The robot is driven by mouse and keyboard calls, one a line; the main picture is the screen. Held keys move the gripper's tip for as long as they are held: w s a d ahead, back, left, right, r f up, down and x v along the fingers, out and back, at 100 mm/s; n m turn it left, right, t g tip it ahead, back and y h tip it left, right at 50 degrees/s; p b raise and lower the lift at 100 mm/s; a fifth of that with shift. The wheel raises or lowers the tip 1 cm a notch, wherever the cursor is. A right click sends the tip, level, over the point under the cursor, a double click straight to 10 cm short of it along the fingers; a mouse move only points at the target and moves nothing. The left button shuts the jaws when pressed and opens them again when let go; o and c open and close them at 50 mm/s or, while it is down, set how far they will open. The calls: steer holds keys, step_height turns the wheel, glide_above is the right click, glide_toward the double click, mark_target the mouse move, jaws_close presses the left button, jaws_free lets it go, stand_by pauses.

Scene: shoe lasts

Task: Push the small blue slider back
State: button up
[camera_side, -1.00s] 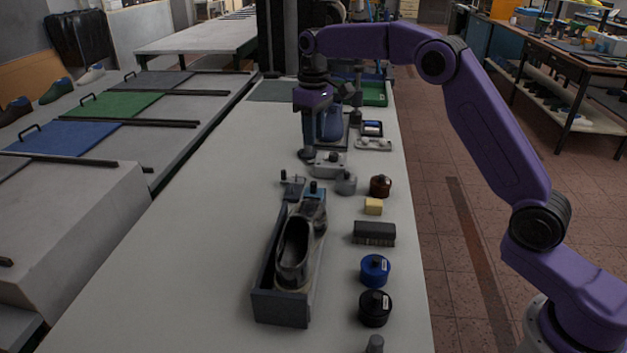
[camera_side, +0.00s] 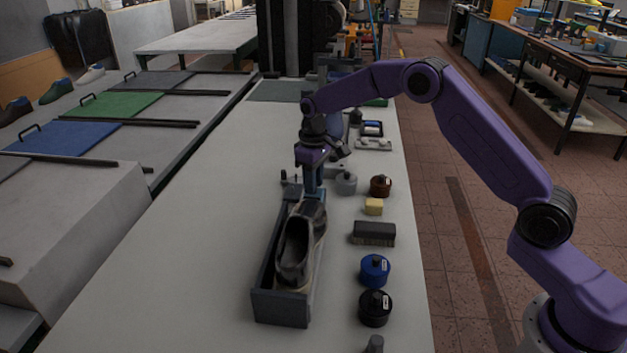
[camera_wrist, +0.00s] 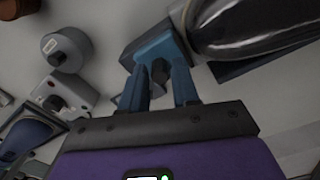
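The small blue slider (camera_wrist: 155,46) shows in the wrist view at the end of the grey shoe fixture, with a short dark knob (camera_wrist: 159,70) on it. The fixture (camera_side: 281,307) is a long open frame on the bench, and it holds a grey shoe (camera_side: 294,245). My gripper (camera_side: 313,188) points down over the fixture's far end. In the wrist view my gripper (camera_wrist: 160,78) is open, with one finger on each side of the knob; whether a finger touches it I cannot tell. In the side view my gripper mostly hides the slider.
The bench left of the fixture (camera_side: 190,240) is clear.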

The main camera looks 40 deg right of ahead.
jaws_close()
steer(key=shift+w+d, duration=1.15)
jaws_free()
step_height(320, 180, up, 18)
steer(key=shift+f, duration=0.25)
